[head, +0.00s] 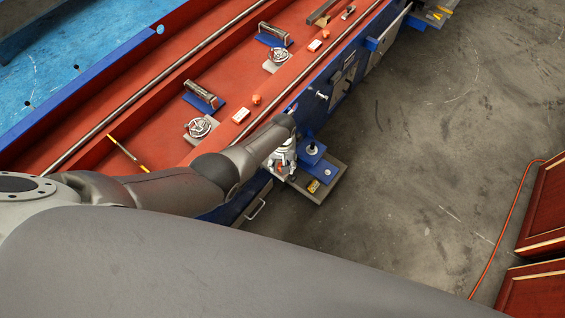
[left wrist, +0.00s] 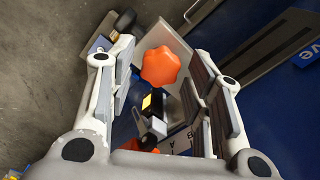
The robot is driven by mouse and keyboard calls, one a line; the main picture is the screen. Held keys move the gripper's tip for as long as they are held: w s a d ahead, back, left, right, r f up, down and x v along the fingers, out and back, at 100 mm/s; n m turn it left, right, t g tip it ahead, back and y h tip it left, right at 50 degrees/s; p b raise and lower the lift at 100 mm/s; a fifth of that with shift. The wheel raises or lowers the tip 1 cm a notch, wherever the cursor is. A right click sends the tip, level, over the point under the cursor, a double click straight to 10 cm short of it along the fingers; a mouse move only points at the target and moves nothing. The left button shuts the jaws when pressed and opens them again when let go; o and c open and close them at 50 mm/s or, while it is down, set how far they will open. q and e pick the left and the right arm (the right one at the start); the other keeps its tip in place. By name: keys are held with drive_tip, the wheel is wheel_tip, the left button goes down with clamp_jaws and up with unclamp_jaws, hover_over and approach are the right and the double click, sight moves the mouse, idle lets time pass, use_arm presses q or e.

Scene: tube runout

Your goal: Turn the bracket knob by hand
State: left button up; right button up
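The orange lobed knob (left wrist: 161,66) shows in the left wrist view, in front of a light grey bracket plate (left wrist: 178,42). My left gripper (left wrist: 163,60) is open, with one finger on each side of the knob. Gaps show between the knob and both fingers, so it does not appear gripped. In the head view my left gripper (head: 284,160) is at the outer side of the blue machine frame, and the arm and gripper mostly hide the knob there. My right gripper is in neither view.
A grey plate with a blue block (head: 312,153) juts from the frame beside my left gripper. The red trough (head: 150,128) holds handwheels, clamps and small orange parts. The concrete floor (head: 420,150) at right is open, with an orange cable (head: 511,213) and red crates (head: 540,290).

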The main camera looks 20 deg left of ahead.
use_arm(q)
drive_tip(key=shift+r, duration=0.1)
wheel_tip(320, 180, up, 6)
drive_tip(key=p, duration=0.6)
drive_tip(key=shift+r, duration=1.1)
wheel_tip(320, 180, up, 10)
drive_tip(key=shift+f, duration=0.15)
